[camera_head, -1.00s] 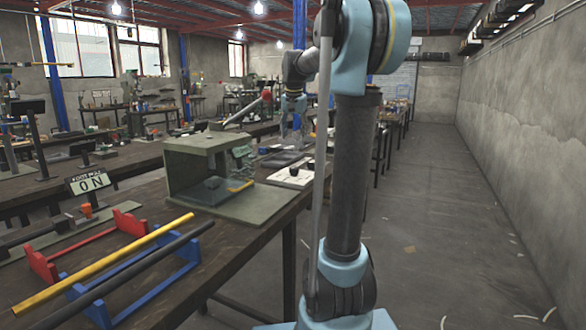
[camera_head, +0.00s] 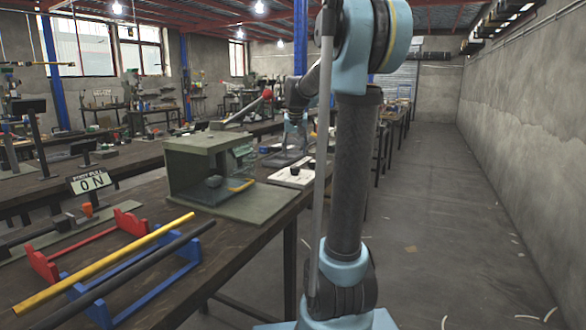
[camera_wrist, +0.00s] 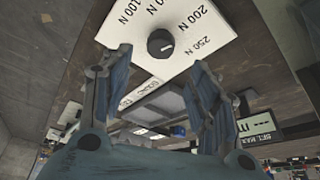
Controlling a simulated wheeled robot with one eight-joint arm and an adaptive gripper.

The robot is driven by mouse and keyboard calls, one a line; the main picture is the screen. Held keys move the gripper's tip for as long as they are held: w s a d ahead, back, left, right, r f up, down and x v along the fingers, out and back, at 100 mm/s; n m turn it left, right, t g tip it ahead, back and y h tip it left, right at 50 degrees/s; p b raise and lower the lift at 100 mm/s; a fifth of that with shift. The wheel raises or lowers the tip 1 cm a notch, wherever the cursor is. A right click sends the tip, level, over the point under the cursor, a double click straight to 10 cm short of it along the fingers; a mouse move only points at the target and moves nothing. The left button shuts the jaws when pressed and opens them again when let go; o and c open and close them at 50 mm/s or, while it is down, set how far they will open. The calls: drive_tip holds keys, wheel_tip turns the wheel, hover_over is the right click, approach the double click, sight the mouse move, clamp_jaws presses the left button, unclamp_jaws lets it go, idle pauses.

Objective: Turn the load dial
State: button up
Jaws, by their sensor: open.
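The load dial is a round black knob (camera_wrist: 160,43) with a pale pointer mark, on a white plate (camera_wrist: 190,25) printed with 100 N, 200 N and 250 N. Its mark points to the lower right in the wrist view, roughly toward the 250 N side. In the head view the white plate (camera_head: 284,180) lies on the bench right of the green press. My gripper (camera_wrist: 162,62) is open and empty, its fingers apart. The knob shows just beyond and between the fingertips, not visibly touched. In the head view my gripper (camera_head: 295,126) is above the plate area, partly behind my arm.
A green press housing (camera_head: 192,165) stands left of the plate, with a red-knobbed lever (camera_head: 266,92) behind it. A small display (camera_wrist: 258,128) stands right of my fingers in the wrist view. A rack with yellow (camera_head: 110,262) and dark rods is nearer.

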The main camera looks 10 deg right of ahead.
sight(295, 167)
drive_tip(key=x, duration=0.8)
drive_tip(key=shift+w+f, duration=0.15)
drive_tip(key=shift+f, duration=0.1)
drive_tip(key=c, duration=1)
